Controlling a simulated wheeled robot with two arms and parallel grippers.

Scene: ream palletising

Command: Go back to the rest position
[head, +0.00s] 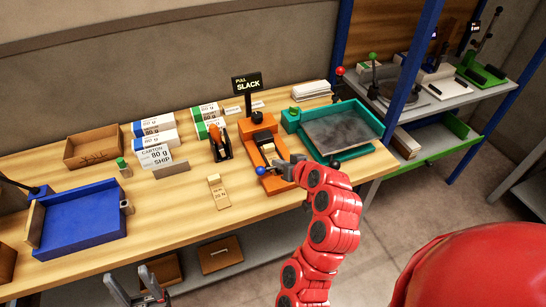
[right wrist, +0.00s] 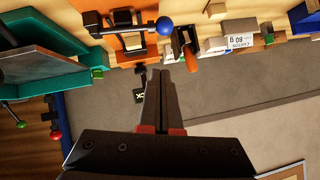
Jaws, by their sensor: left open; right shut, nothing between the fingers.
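My right gripper (head: 290,167) is at the end of the red arm in the head view, over the front part of the orange device (head: 263,140) and close to its blue ball knob (head: 260,171). In the right wrist view the right gripper (right wrist: 160,75) is shut with nothing between its fingers. The blue knob also shows there (right wrist: 164,25), beyond the fingertips. I cannot tell whether the gripper touches the device. My left gripper (head: 140,292) is at the bottom left of the head view, in front of the bench and below its top, open and empty.
The wooden bench (head: 190,207) holds a blue tray (head: 80,222), a cardboard box (head: 93,146), several reams (head: 155,140), an orange-handled tool (head: 219,140) and a teal tray (head: 340,130). A black "PULL SLACK" sign (head: 247,83) stands behind the orange device. Blue posts (head: 400,80) rise at right.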

